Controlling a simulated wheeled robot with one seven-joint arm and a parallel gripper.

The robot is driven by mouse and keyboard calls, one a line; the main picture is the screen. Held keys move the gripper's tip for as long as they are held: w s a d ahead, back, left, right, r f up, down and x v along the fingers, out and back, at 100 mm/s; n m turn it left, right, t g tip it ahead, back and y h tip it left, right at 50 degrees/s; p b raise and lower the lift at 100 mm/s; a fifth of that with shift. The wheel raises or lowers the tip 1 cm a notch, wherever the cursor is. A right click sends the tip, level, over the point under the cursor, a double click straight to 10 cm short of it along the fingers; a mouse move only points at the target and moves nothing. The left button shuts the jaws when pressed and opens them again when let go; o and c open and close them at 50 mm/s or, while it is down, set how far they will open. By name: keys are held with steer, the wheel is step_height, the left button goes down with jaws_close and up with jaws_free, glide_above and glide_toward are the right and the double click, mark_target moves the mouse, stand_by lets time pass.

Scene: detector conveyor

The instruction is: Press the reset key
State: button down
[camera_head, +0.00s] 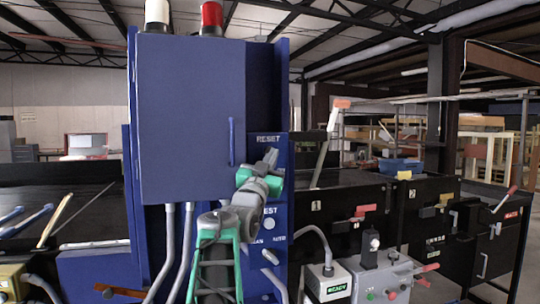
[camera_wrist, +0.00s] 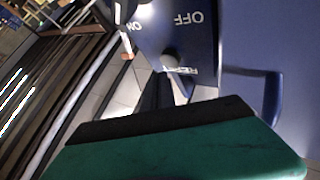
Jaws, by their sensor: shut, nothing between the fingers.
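The tall blue cabinet (camera_head: 190,110) has a narrow blue panel on its right side with a white RESET label (camera_head: 268,138). The spot just under that label, where the reset key would be, is covered by my arm and gripper (camera_head: 270,157). In the wrist view my gripper (camera_wrist: 167,88) is shut and empty, its dark fingers pointing toward the blue panel (camera_wrist: 165,35). There the lettering is turned over, with OFF (camera_wrist: 188,18) and a RESET label partly seen near the fingertips.
A blue door handle (camera_head: 232,142) juts out left of the panel and shows close on the right in the wrist view (camera_wrist: 265,95). A TEST label (camera_head: 266,211) and small controls sit lower on the panel. A grey control box (camera_head: 385,280) and black numbered bins (camera_head: 340,212) stand right.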

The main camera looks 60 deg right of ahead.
steer(key=s+a+b, duration=0.3)
steer(key=b, duration=0.1)
steer(key=shift+s+a, duration=0.2)
steer(key=shift+s, duration=0.1)
stand_by(0.5)
